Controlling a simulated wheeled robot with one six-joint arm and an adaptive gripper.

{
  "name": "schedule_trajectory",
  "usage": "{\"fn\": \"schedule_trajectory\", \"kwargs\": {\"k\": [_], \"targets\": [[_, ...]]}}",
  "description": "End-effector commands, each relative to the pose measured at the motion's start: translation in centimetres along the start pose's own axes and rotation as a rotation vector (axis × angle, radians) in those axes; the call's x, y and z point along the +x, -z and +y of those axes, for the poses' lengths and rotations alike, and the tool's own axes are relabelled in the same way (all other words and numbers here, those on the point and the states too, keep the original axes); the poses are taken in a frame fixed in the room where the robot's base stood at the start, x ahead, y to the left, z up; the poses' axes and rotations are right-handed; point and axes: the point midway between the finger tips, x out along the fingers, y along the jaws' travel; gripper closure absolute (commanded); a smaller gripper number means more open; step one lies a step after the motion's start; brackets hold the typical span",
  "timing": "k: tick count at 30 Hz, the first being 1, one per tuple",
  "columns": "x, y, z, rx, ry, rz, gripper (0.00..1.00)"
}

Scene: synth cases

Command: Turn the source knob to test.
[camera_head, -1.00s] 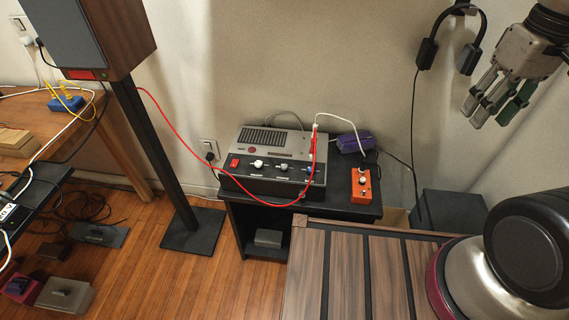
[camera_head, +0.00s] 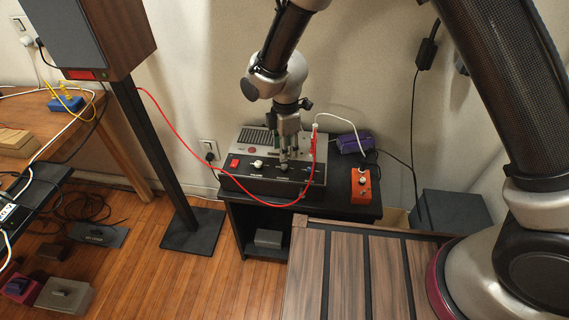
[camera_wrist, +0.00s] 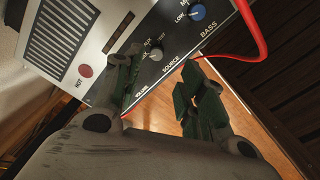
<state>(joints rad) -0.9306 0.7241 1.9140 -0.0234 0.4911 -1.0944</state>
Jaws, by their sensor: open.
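The grey and black amplifier (camera_head: 232,183) stands on a small black table. In the wrist view its panel (camera_wrist: 119,28) shows the grey source knob (camera_wrist: 155,53) beside the word SOURCE, with small labels including TEST and AUX around it. Its exact pointer position is too small to tell. My gripper (camera_wrist: 162,68) is open, with green-padded fingers on either side of the knob's line in the picture; contact cannot be told.
A blue bass knob (camera_wrist: 197,12) is close by, and a pale volume knob (camera_head: 258,164) is to the left. A red cable (camera_head: 312,165) loops by the amplifier's right side. An orange box (camera_head: 361,185) and a purple block (camera_head: 354,143) share the black table.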

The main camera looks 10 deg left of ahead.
Motion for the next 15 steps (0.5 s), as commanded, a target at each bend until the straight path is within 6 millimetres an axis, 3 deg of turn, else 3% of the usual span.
{"fn": "schedule_trajectory", "kwargs": {"k": [7, 15], "targets": [[1.1, 0.1, 0.3, -0.128, -0.016, 0.007, 0.60], [5.6, 0.1, 0.3, -0.125, -0.015, 0.006, 0.60]]}}
